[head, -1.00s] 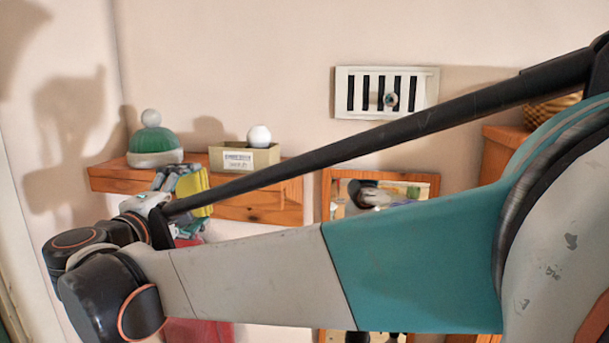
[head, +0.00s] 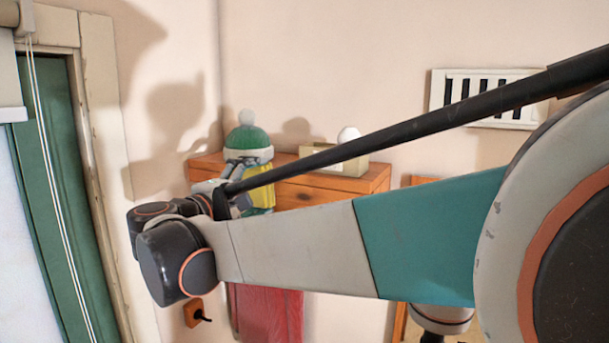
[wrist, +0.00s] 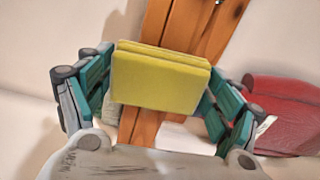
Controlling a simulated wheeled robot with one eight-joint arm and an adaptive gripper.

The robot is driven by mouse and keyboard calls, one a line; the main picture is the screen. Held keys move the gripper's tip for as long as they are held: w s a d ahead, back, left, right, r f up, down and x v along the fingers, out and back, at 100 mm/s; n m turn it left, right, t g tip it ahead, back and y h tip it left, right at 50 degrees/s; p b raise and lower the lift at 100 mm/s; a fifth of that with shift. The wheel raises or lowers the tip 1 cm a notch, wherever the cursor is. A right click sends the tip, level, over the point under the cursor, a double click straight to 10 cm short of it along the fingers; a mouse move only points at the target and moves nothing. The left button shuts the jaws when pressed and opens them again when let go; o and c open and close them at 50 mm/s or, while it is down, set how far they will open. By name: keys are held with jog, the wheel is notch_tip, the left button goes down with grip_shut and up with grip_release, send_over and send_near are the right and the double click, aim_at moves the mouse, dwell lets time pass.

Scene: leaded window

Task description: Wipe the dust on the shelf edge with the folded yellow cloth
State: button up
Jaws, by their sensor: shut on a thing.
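My gripper (head: 246,194) is shut on the folded yellow cloth (head: 263,184), in front of the left part of the wooden shelf (head: 335,187) in the head view. In the wrist view, the cloth (wrist: 160,82) is a thick folded pad between the teal fingers of my gripper (wrist: 158,90). The orange-brown wood of the shelf (wrist: 188,28) runs behind it. The cloth hides part of the shelf edge, and I cannot tell whether it touches the wood. No dust can be made out. My arm covers some of the shelf front.
A green knit hat (head: 247,140) with a white pompom stands on the shelf just above the cloth. A pale box (head: 378,169) and a white ball (head: 348,134) are farther right. A red cloth (head: 268,312) hangs below. A vent (head: 490,88) is on the wall.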

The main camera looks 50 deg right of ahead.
jog(key=w+a+b, duration=0.1)
jog(key=w, duration=0.6)
jog(key=shift+w+a+b, duration=0.15)
jog(key=shift+w+b, duration=0.1)
jog(key=shift+b, duration=0.05)
dwell(0.5)
jog(key=shift+s+a, duration=0.15)
jog(key=shift+a, duration=0.85)
jog(key=shift+s+a, duration=0.2)
jog(key=shift+a, duration=0.75)
jog(key=shift+s+a, duration=0.15)
jog(key=shift+a, duration=0.85)
jog(key=a, duration=0.3)
jog(key=shift+s, duration=0.2)
jog(key=d, duration=0.7)
jog(key=shift+w, duration=0.4)
